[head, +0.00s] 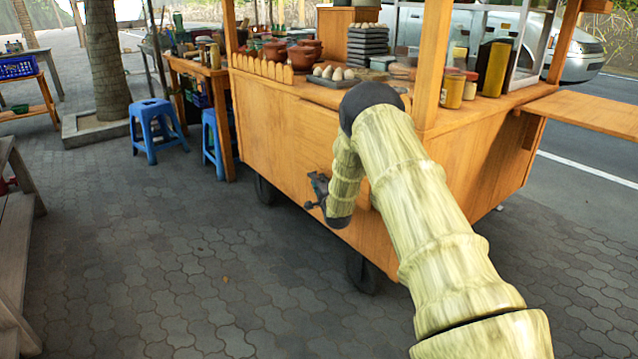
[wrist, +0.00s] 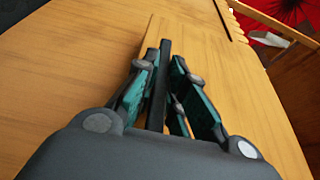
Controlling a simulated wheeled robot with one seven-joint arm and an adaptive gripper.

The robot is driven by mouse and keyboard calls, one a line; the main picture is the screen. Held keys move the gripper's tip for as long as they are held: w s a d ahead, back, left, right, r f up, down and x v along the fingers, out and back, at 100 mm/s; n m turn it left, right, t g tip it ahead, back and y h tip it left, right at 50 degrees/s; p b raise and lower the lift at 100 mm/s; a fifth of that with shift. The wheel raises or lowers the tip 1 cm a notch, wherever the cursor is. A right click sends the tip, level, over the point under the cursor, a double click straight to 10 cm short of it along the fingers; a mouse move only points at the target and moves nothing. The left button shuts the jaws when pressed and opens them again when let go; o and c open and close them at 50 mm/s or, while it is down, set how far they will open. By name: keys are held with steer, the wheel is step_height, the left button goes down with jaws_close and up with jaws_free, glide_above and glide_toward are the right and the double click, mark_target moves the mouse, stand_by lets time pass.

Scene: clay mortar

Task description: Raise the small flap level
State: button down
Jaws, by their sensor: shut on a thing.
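My gripper (head: 318,190) is low in front of the orange wooden cart's front panel (head: 290,130). In the wrist view its teal-padded fingers (wrist: 165,62) are closed on both sides of a thin dark bar (wrist: 165,45). A lighter wooden panel (wrist: 205,40), which looks like the small flap, lies behind the bar. I cannot tell how the bar joins it. In the head view my arm hides part of the cart front, and I cannot make out the small flap there.
A wooden shelf (head: 590,112) sticks out level from the cart's right end. Eggs (head: 333,73), clay pots (head: 305,52) and jars (head: 453,90) stand on the countertop. Blue stools (head: 158,130) stand left of the cart. The paving (head: 200,270) in front is clear.

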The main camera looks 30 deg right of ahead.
steer(key=s+a+r+m+g+y+p, duration=0.1)
steer(key=a+r+m+g+y+p, duration=0.2)
steer(key=a+r+m+p, duration=0.85)
steer(key=a+r+m+y+p, duration=0.1)
steer(key=a+r, duration=0.3)
steer(key=r, duration=0.5)
steer(key=a+r+m+y+p, duration=0.1)
steer(key=a+r+y, duration=0.1)
steer(key=r, duration=0.7)
steer(key=shift+s+a+r+g+y, duration=0.3)
steer(key=shift+a+r, duration=0.1)
steer(key=shift+a, duration=0.5)
steer(key=c, duration=1.5)
jaws_free()
steer(key=shift+f, duration=0.1)
